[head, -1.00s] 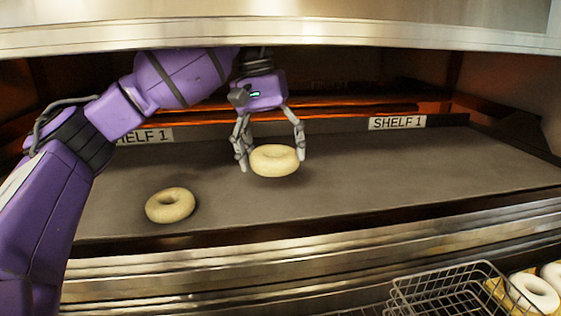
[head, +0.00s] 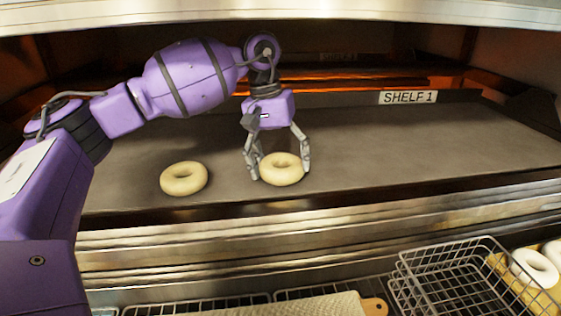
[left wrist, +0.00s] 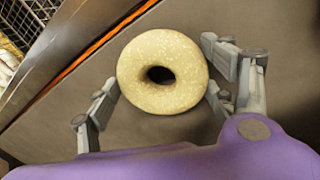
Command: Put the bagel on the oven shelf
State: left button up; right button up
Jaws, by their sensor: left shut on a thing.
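A pale ring-shaped bagel (head: 282,169) is between the fingers of my left gripper (head: 279,172), over the front part of the oven shelf (head: 400,150). The gripper is shut on it from its two sides, fingers pointing down. Whether the bagel touches the shelf I cannot tell. In the left wrist view the bagel (left wrist: 190,88) shows its hole, with the fingers (left wrist: 160,95) at either side and grey shelf behind it. A second bagel (head: 184,179) lies flat on the shelf to the left. My right gripper is not in view.
A "SHELF 1" label (head: 408,97) stands at the back of the shelf. A metal ledge (head: 330,225) runs along the front. Below are an empty wire basket (head: 455,275), a wooden-handled board (head: 374,307) and white rings (head: 533,268) at right. The shelf's right side is clear.

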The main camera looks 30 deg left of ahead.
aim_at(272, 161)
pick_arm(q)
jog(key=shift+f, duration=0.15)
jog(key=shift+f, duration=0.15)
jog(key=o, duration=1.2)
jog(key=r, duration=0.4)
jog(key=a+r, duration=0.1)
jog(key=r, duration=0.3)
jog(key=a+r+b, duration=0.1)
jog(key=r, duration=0.3)
jog(key=shift+s, duration=0.35)
